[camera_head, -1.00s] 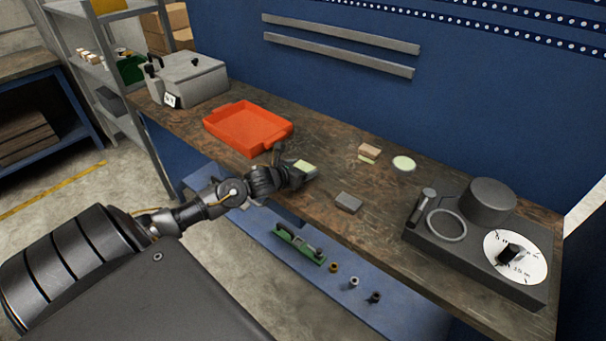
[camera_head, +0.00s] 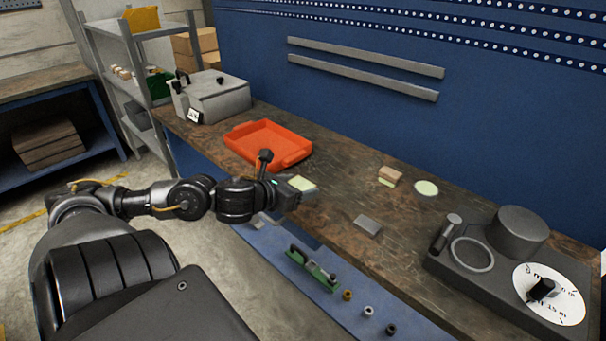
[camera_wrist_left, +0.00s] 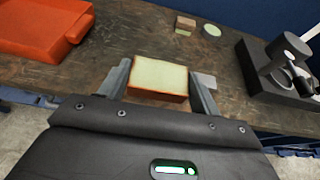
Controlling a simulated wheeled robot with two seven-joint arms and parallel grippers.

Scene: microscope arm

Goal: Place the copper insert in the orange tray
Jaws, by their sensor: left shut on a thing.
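The orange tray (camera_head: 305,154) lies on the wooden bench left of centre, and its corner shows at top left in the left wrist view (camera_wrist_left: 68,40). My left gripper (camera_head: 296,188) is at the front edge of the bench, in front and slightly right of the tray. It is shut on a block with a pale green top and copper-coloured side, which I take as the copper insert (camera_wrist_left: 158,76). The block also shows in the head view (camera_head: 303,183). It is outside the tray; its exact height over the bench is unclear. My right gripper is out of view.
A small tan block (camera_head: 391,173), a pale green disc (camera_head: 426,188) and a grey block (camera_head: 368,226) lie right of the gripper. A dark device with a dial (camera_head: 516,230) fills the right end. A grey box (camera_head: 217,99) stands behind the tray at left.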

